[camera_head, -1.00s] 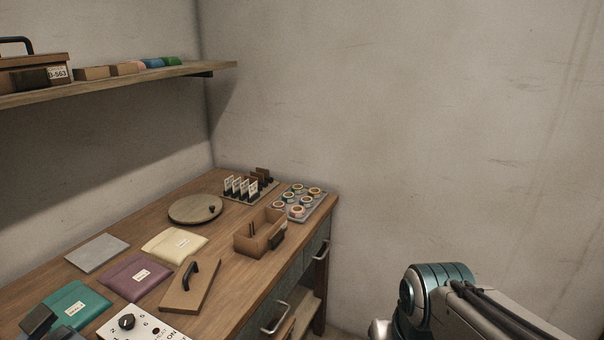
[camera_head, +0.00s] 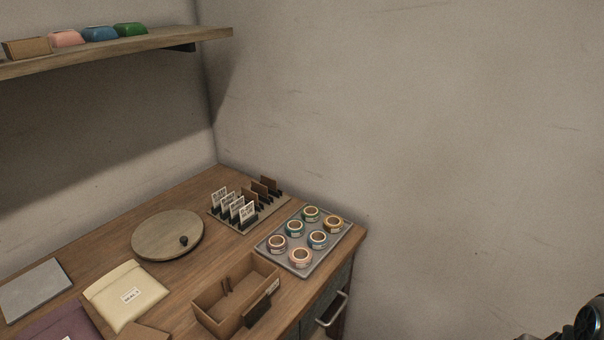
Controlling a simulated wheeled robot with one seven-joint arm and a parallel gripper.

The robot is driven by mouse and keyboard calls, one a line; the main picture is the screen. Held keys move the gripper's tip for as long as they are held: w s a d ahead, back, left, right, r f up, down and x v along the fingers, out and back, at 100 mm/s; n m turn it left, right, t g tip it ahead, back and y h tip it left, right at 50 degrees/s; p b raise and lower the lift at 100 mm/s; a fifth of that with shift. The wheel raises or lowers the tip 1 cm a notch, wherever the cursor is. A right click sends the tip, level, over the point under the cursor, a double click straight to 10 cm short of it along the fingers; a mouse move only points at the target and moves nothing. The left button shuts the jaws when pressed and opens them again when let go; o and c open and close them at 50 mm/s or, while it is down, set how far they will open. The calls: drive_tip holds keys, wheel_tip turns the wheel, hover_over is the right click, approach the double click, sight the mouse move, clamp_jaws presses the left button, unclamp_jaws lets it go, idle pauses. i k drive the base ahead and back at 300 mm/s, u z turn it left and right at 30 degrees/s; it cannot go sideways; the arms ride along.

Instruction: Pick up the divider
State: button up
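A rack (camera_head: 222,217) at the back of the table holds several upright white printed cards (camera_head: 247,211) and brown upright pieces (camera_head: 269,184) in dark holders. An open wooden box (camera_head: 208,311) stands near the front edge, with small upright ribs on its inner wall and a dark tab on its front. I cannot tell for sure which piece is the divider; the brown upright pieces in the rack look the most like one. My gripper is not in view; only a bit of my arm shows at the lower right, well away from the table.
A grey tray (camera_head: 326,259) with several tape rolls sits at the table's right corner. A round wooden disc (camera_head: 167,229) with a dark knob lies left of the rack. A cream pouch (camera_head: 126,295) and a grey slab (camera_head: 35,289) lie further left. A wall shelf (camera_head: 120,50) overhangs the left.

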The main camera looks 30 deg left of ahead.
sight(248, 194)
drive_tip(key=u, duration=0.75)
drive_tip(key=i, duration=1.1)
drive_tip(key=u, duration=0.95)
